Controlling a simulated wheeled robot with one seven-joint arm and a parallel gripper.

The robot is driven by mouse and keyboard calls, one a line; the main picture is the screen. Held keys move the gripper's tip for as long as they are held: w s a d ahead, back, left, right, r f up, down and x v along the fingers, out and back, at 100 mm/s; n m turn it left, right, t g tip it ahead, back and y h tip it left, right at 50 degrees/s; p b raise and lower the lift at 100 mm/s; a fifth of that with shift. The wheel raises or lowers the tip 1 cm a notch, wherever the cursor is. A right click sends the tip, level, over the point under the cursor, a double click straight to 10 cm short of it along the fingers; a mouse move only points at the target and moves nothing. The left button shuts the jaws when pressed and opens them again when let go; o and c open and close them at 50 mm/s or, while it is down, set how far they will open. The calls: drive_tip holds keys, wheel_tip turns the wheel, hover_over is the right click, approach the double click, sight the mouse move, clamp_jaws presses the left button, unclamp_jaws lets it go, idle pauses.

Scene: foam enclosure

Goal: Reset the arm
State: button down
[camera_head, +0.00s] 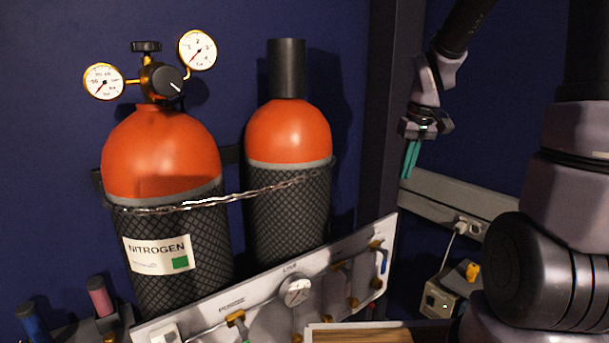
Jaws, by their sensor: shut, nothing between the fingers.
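My gripper (411,160) hangs at the upper right of the head view with its teal fingers pointing down. The fingers are together and nothing is held between them. It is in free air in front of the dark wall corner, to the right of the gas cylinders and above the valve panel. My arm comes down to it from the top edge. More of my arm fills the right side of the view.
An orange-topped nitrogen cylinder (160,155) with two gauges and a second cylinder (288,135) stand chained at the left. A white valve panel (262,315) is in front. A wall trunking (440,195) and a beige box (440,300) are below my gripper.

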drive_tip(key=s+r+m+t+y, duration=0.1)
drive_tip(key=s+r+m+t, duration=0.4)
drive_tip(key=s+r, duration=1)
drive_tip(key=shift+s+r+m+t, duration=0.15)
drive_tip(key=shift+r+m+t, duration=0.15)
drive_tip(key=shift+m+t, duration=0.15)
drive_tip(key=shift+a, duration=0.1)
